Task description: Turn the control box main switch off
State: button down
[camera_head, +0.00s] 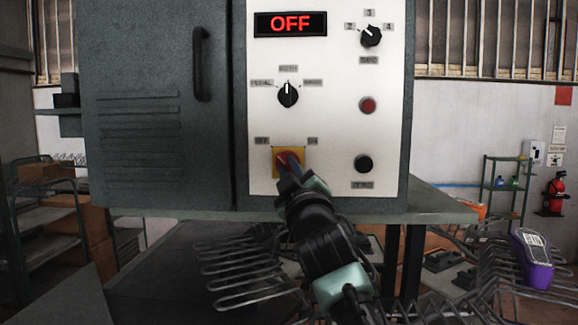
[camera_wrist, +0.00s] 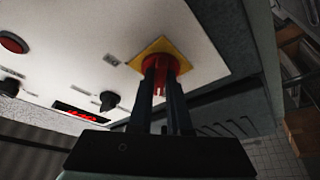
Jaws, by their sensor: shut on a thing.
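The main switch is a red knob on a yellow square plate (camera_head: 278,168), low on the left of the white panel (camera_head: 330,110). The labels OFF and ON sit above it at left and right. My gripper (camera_head: 289,170) reaches up from below and is shut on the red knob. In the wrist view, both fingers (camera_wrist: 162,80) are on either side of the red knob (camera_wrist: 172,63) in front of its yellow plate. The fingers hide much of the knob, so its exact angle is hard to tell. The display (camera_head: 290,23) at the panel's top reads OFF in red.
Near the switch are a black selector (camera_head: 288,95), a numbered dial (camera_head: 371,36), a red button (camera_head: 367,105) and a black ZERO button (camera_head: 363,163). A grey cabinet door (camera_head: 150,140) stands left. Wire racks (camera_head: 235,270) lie below, with a purple shoe form (camera_head: 533,262) at right.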

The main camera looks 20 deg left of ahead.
jog(key=shift+n, duration=0.4)
jog(key=c, duration=0.9)
grip_release()
jog(key=shift+o, duration=0.2)
jog(key=shift+s, duration=0.1)
jog(key=shift+s+d+f+b, duration=0.15)
jog(key=shift+s+d+b, duration=0.05)
jog(key=shift+s+b, duration=0.1)
jog(key=b+v, duration=0.7)
jog(key=v, duration=0.5)
